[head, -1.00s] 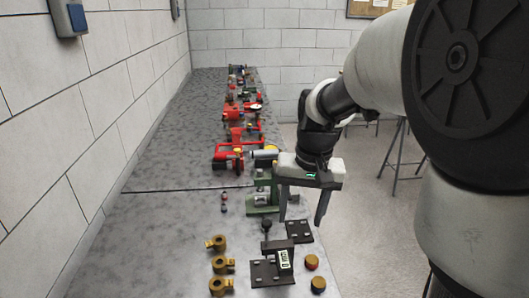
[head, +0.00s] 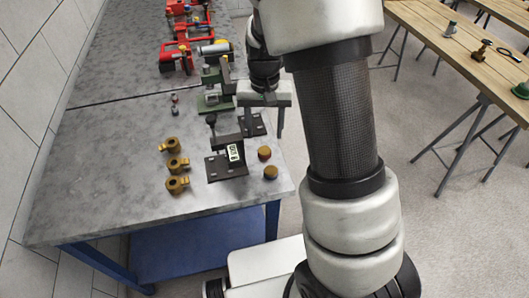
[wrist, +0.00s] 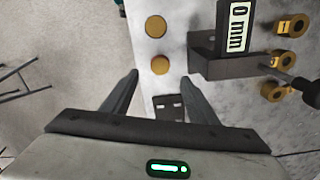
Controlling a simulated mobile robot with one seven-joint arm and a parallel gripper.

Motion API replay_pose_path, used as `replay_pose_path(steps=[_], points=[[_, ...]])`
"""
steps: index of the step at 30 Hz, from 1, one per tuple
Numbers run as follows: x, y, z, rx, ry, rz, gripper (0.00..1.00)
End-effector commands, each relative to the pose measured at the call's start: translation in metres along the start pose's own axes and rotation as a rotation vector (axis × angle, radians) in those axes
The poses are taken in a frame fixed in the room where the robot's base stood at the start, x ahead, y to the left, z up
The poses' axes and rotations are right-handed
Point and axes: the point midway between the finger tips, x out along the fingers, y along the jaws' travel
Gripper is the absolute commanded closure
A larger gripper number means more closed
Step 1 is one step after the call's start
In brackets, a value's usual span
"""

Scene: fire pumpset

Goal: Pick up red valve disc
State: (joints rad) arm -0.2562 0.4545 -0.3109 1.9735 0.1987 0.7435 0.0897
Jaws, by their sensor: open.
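Two small round discs stand near the right edge of the grey table. The far disc (head: 264,153) looks reddish-brown on its side, and the near disc (head: 271,172) looks more golden. In the wrist view, the far disc (wrist: 160,65) and the near disc (wrist: 155,26) both show brassy yellow tops. My gripper (head: 264,135) is open and empty, pointing down above the table. In the wrist view its fingertips (wrist: 160,77) are apart, with the far disc just beyond the gap between them. No contact shows.
A dark bracket with a "0 mm" display (head: 235,153) stands just left of the discs. Several brass fittings (head: 177,165) lie further left. A dark plate (wrist: 168,108) lies below the fingers. A green device (head: 214,95) and red parts (head: 178,55) are farther back. A wooden table (head: 440,35) stands right.

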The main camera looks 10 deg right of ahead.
Motion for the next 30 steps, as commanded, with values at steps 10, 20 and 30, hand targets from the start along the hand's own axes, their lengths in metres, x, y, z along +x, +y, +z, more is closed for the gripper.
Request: replay_pose_path(steps=[10, 20, 30], points=[[0.032, 0.000, 0.001, 0.001, -0.002, 0.000, 0.46], [0.073, -0.001, 0.002, 0.000, 0.000, 0.000, 0.46], [0.074, -0.001, 0.002, 0.000, 0.001, -0.001, 0.63]])
